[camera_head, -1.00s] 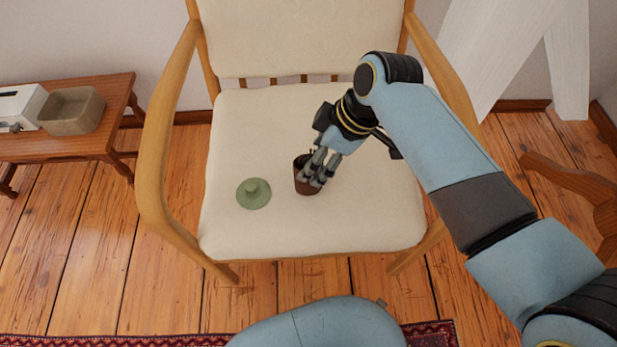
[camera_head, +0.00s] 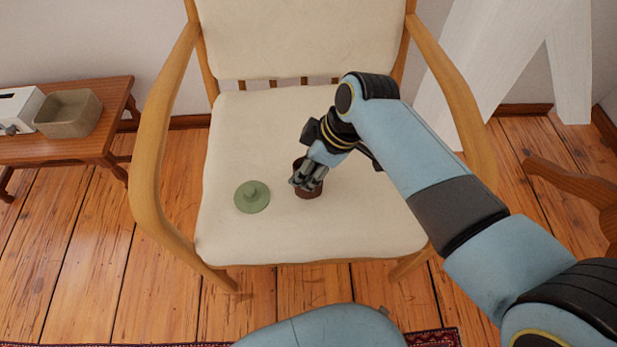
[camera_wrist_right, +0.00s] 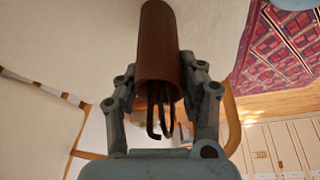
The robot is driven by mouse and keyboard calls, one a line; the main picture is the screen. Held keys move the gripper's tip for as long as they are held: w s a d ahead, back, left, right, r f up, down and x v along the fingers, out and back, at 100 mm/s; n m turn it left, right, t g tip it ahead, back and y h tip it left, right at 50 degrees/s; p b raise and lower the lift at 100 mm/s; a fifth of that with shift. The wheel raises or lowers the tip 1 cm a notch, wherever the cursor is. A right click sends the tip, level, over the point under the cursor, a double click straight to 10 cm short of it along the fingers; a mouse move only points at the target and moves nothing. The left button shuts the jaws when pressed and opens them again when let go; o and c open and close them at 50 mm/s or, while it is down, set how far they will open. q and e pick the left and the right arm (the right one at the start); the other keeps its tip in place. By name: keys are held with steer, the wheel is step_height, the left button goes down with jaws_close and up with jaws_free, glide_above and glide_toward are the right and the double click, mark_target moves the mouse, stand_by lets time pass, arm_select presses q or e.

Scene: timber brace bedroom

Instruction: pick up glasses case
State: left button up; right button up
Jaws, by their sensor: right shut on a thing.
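The glasses case is a brown, round, open-topped holder (camera_head: 309,193) on the cream chair seat (camera_head: 350,225). It also shows in the right wrist view (camera_wrist_right: 160,42), where dark curved pieces (camera_wrist_right: 160,118) stick out of its open end. My right gripper (camera_head: 307,178) comes down from the upper right and is shut on the case. In the wrist view its fingers (camera_wrist_right: 158,72) press on both sides of the case. The fingers hide part of the case in the head view. I cannot tell whether it is clear of the seat. My left gripper is not in view.
A green round lid-like thing (camera_head: 252,197) with a knob lies on the seat just left of the case. Wooden armrests (camera_head: 152,150) flank the seat. A side table (camera_head: 62,147) with a stone-coloured basin (camera_head: 68,114) and a white box (camera_head: 18,108) stands at the left.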

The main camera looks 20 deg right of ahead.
steer(key=shift+c, duration=0.8)
